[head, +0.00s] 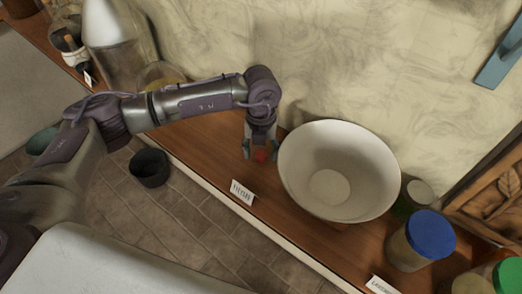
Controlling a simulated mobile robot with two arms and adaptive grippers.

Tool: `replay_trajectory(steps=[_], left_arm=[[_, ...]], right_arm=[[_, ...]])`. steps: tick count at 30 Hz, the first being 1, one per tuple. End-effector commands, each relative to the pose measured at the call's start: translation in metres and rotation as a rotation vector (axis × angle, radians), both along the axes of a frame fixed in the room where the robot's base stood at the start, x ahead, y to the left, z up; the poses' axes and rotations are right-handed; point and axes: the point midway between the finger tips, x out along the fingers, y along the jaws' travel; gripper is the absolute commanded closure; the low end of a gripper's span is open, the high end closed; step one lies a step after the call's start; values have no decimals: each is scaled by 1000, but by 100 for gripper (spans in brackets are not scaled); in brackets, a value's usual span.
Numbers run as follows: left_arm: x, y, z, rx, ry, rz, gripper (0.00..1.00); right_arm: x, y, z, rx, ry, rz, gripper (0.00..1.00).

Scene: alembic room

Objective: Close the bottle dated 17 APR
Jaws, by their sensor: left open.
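My left gripper (260,149) is open and points down over the wooden shelf, just left of a large white bowl (340,170). No date 17 APR is readable anywhere, so I cannot pick out that bottle. Large clear glass vessels (116,45) stand at the upper left, partly behind my left arm. My right gripper is not in view.
Right of the bowl stand a jar with a blue lid (430,234), a small greenish jar (414,196) and a green-lidded jar (508,275). Another label (381,286) is at the front. A dark pot (149,167) stands on the tiled floor. The wall rises behind the shelf.

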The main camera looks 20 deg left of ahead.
Motion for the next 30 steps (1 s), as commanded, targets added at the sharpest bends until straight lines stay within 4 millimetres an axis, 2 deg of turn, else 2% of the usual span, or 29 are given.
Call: replay_trajectory(steps=[11,18,30], left_arm=[[0,0,-3,-1,-1,-1,38],[0,0,-2,-1,-1,-1,77],[1,0,2,-1,-3,-1,77]], right_arm=[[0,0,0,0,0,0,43],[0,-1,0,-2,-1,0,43],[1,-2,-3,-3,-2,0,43]])
